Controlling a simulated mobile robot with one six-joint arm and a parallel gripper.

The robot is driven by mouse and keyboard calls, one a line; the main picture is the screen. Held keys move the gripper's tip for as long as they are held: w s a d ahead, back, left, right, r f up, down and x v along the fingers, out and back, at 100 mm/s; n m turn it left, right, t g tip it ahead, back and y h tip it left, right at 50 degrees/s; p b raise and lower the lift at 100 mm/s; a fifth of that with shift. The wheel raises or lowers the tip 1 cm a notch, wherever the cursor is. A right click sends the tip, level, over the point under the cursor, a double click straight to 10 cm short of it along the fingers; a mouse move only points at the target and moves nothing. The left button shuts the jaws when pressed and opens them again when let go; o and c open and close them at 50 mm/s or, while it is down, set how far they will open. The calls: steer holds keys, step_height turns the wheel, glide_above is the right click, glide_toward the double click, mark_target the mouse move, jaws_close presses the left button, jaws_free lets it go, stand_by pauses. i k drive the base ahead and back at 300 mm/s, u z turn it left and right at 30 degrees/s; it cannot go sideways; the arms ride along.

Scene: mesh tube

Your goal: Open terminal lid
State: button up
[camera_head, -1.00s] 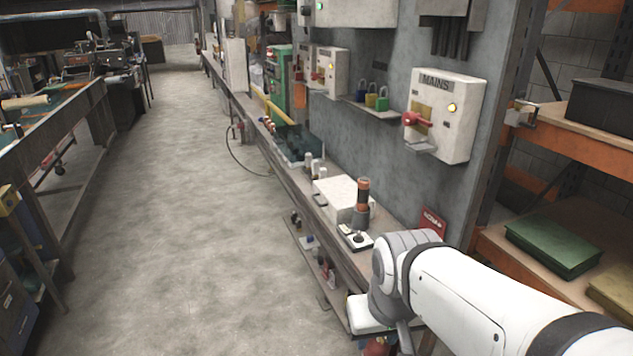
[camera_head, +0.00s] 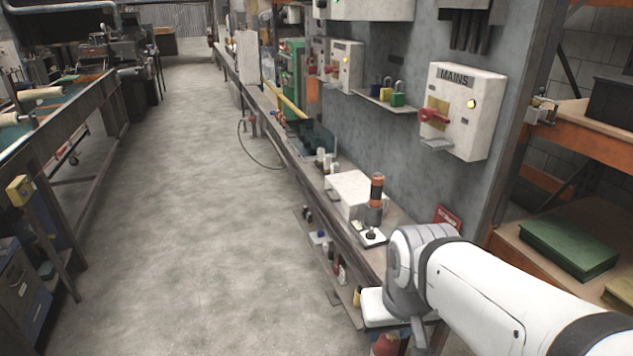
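A white box (camera_head: 352,192) sits on the long wall bench (camera_head: 395,262) at centre right. Its upper face looks closed, but I cannot tell whether it is the terminal or where a lid parts from it. A dark and orange cylinder (camera_head: 376,190) stands at its near right, with a small white unit with a dark knob (camera_head: 370,237) in front. My white and grey arm reaches in from the lower right, over the near end of the bench.
A white MAINS box (camera_head: 462,112) with a red handle hangs on the wall, right of a shelf with padlocks (camera_head: 390,98). A green machine (camera_head: 292,65) stands farther along the bench. An orange rack (camera_head: 575,140) is at right. The floor aisle (camera_head: 185,220) is clear.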

mark_target(351, 189)
steer(key=z, duration=0.2)
steer(key=i, duration=1.15)
steer(key=u, duration=0.35)
